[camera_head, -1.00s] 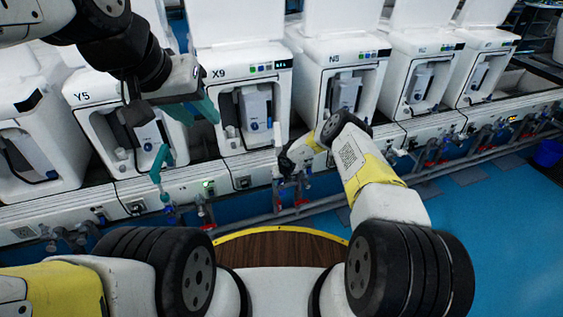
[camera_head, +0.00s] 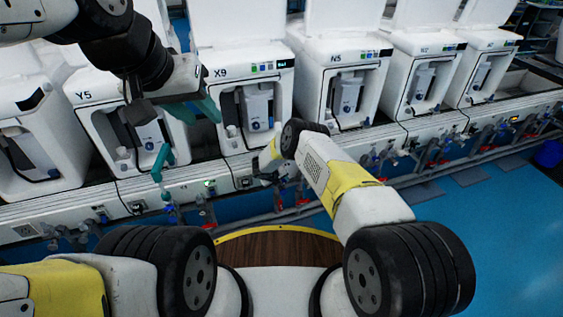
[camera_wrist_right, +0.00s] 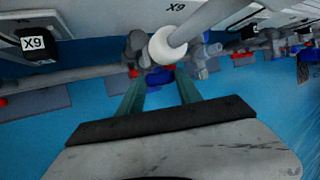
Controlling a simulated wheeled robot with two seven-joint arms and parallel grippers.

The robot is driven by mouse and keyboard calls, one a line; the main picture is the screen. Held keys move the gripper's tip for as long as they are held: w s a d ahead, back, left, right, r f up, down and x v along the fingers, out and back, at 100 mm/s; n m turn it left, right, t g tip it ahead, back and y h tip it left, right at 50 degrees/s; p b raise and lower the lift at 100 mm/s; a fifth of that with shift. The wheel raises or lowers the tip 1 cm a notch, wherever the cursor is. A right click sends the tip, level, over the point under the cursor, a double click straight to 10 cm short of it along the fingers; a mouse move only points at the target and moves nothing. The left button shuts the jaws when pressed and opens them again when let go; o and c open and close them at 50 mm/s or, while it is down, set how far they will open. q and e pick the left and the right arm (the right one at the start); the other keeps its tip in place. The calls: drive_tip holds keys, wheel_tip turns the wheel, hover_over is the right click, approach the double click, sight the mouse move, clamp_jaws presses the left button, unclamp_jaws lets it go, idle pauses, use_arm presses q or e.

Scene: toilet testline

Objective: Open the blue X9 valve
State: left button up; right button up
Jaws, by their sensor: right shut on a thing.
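The blue valve handle (camera_wrist_right: 160,77) is low in the right wrist view, under the X9 panel, between the two teal fingers of my right gripper (camera_wrist_right: 161,82). The fingers are shut on it. A white round-ended pipe partly covers the valve. In the head view my right wrist hides that hand and the valve. The white X9 unit (camera_head: 238,60) stands behind it.
A black X9 tag (camera_wrist_right: 36,44) shows at left in the right wrist view. Grey pipes with several red and blue valves run low along the units. The Y5 unit (camera_head: 95,85) and N5 unit (camera_head: 340,62) flank X9. The blue floor (camera_head: 480,225) is clear at right.

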drive_tip(key=shift+a+t+h, duration=0.15)
drive_tip(key=shift+t+h, duration=0.15)
drive_tip(key=shift+h, duration=0.3)
drive_tip(key=shift+f, duration=0.1)
drive_tip(key=o, duration=1.4)
drive_tip(key=shift+v, duration=3.9)
